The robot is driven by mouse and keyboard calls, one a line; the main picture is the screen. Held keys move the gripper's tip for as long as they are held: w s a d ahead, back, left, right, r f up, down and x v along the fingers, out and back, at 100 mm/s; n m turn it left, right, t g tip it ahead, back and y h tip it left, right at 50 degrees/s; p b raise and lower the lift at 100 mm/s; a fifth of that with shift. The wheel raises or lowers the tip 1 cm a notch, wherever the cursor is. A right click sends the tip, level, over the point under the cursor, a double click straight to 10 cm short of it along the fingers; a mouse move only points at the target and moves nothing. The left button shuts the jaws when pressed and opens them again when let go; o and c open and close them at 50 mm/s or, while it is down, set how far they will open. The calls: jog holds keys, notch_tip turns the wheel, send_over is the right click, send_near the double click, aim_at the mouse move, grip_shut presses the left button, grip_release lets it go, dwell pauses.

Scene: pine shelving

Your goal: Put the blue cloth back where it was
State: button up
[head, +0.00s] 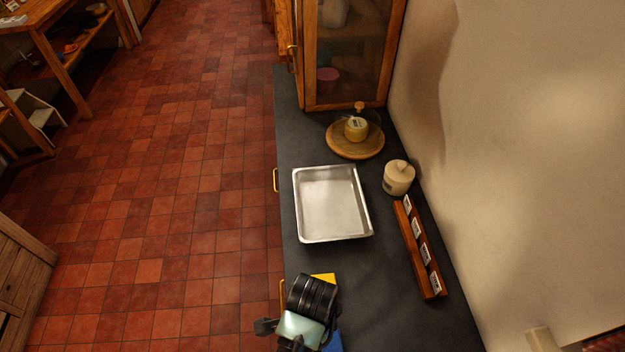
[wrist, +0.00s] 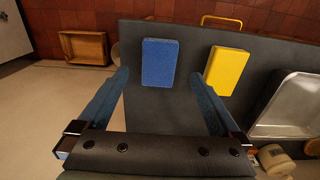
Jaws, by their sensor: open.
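The blue cloth (wrist: 160,62) looks like a flat folded rectangle lying on the dark counter, near its edge. My gripper (wrist: 160,77) is open and empty. In the wrist view its two fingers stand either side of the lower part of the blue cloth, apart from each other. I cannot tell the height of the fingers above the cloth. In the head view my arm hides the fingertips.
A yellow cloth (wrist: 226,70) lies just right of the blue one. A metal tray (head: 370,220), a lidded jar (head: 398,180), a wooden rack with labels (head: 409,253) and a round board (head: 341,146) stand further along the counter. Bare counter lies between tray and rack.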

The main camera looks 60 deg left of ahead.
jog(key=shift+r, duration=1.4)
jog(key=w+a+r+n+t+y, duration=0.15)
jog(key=w+r+t+y, duration=0.45)
jog(key=w+r, duration=1.4)
jog(key=w+d+r+t+h, duration=0.1)
jog(key=w+d+r+t, duration=0.1)
jog(key=w+r+t, duration=0.35)
jog(key=w+d+r+t+h, duration=0.1)
jog(key=w+d+r+t, duration=0.1)
jog(key=r, duration=0.7)
jog(key=s+d+r+n+t+h, duration=0.1)
jog(key=d+r+t, duration=0.35)
jog(key=r, duration=0.65)
jog(key=s+d+r+n+t, duration=0.1)
jog(key=d+r+t, duration=0.4)
jog(key=r, duration=0.6)
jog(key=s+d+r+t+h, duration=0.1)
jog(key=s+d+r+t, duration=0.1)
jog(key=r, duration=0.4)
jog(key=s+d+r+n+t+h, duration=0.1)
jog(key=s+d+r+t+h, duration=0.1)
jog(key=s+d+r, duration=0.3)
notch_tip(320, 180, up, 2)
jog(key=shift+s+r, duration=0.1)
jog(key=shift+s, duration=0.95)
